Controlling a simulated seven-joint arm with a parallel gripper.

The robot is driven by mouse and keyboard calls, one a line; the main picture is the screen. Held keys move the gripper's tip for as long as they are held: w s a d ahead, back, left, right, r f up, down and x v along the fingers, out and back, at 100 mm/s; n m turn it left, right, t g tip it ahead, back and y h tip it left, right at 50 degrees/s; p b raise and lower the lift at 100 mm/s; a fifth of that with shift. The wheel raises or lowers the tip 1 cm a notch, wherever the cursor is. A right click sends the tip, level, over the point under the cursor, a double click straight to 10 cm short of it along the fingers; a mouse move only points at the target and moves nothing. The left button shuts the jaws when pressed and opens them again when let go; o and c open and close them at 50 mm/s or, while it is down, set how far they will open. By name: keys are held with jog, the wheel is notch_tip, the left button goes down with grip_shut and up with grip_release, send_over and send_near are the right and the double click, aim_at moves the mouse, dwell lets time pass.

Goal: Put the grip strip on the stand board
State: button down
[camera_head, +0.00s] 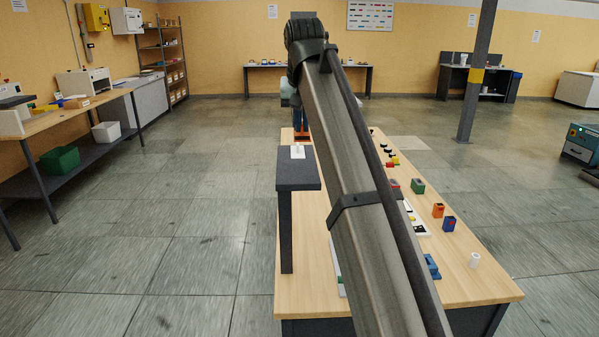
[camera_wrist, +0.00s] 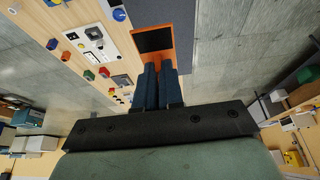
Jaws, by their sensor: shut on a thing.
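My gripper (camera_wrist: 158,68) has its two dark blue fingers together on an orange piece with a black panel (camera_wrist: 153,40), which looks to be the grip strip. In the head view the gripper (camera_head: 300,124) points down beyond a dark grey raised stand, with the orange grip strip (camera_head: 301,138) at its tips, near the table's far end. The stand's flat top (camera_head: 298,175), perhaps the stand board, carries a small white item (camera_head: 297,152). Whether the strip touches anything is unclear. My arm hides part of the table.
The wooden table (camera_head: 470,285) holds a green block (camera_head: 417,186), an orange block (camera_head: 438,210), a dark blue block (camera_head: 449,223), a white cylinder (camera_head: 474,260) and a blue part (camera_head: 432,266) on its right side. Several small coloured knobs stand farther back.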

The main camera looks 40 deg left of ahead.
jog(key=shift+s+a, duration=0.15)
jog(key=shift+s, duration=0.05)
jog(key=shift+f, duration=4.75)
jog(key=shift+f, duration=0.2)
jog(key=c, duration=1.3)
grip_release()
jog(key=shift+o, duration=0.2)
jog(key=shift+r, duration=0.2)
jog(key=v, duration=1.2)
